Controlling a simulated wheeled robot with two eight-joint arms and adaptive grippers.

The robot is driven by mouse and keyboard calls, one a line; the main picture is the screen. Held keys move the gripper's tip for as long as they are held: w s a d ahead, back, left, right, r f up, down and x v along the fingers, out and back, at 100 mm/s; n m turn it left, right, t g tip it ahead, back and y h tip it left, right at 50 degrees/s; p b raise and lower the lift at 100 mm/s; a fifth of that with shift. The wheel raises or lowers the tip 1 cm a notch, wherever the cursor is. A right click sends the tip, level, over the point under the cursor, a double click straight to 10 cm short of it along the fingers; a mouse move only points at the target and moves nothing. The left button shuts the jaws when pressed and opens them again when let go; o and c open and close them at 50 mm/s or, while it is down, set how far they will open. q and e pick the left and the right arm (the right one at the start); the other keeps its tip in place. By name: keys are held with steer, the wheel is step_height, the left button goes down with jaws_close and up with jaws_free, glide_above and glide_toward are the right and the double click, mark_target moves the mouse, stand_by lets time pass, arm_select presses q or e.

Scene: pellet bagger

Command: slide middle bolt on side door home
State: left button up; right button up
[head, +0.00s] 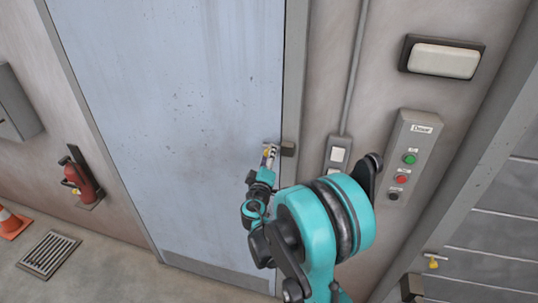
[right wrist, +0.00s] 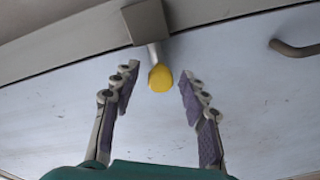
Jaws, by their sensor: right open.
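The side door (head: 190,110) is a pale blue-grey panel and it looks shut in its frame. The middle bolt has a grey metal block (right wrist: 147,22) at the door's edge, which also shows in the head view (head: 288,149). A short metal rod runs from the block to a yellow knob (right wrist: 160,78). My right gripper (right wrist: 156,76) is open, with its two fingers on either side of the knob and a gap on both sides. In the head view my right gripper (head: 269,155) partly covers the bolt. My left gripper is in neither view.
A grey curved handle (right wrist: 296,49) is on the door right of the bolt in the wrist view. A switch plate (head: 338,155) and a button box (head: 410,160) are on the wall to the right. Another yellow knob (head: 433,264) is at lower right. A fire extinguisher (head: 80,182) hangs left.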

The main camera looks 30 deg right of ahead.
steer(key=v, duration=1)
steer(key=shift+s+a, duration=0.2)
steer(key=shift+s, duration=0.2)
steer(key=s+f+m+g+y+b, duration=0.2)
steer(key=s+f+g+y+b, duration=0.1)
steer(key=f+b, duration=0.55)
steer(key=s+a+f+m+g+y+b, duration=0.2)
steer(key=s+a+f+g+y+b, duration=0.1)
steer(key=s+a+f+y+b, duration=0.6)
steer(key=s+a+f+b, duration=0.1)
steer(key=s+a+f, duration=0.3)
steer(key=a+f, duration=0.4)
steer(key=shift+b, duration=0.4)
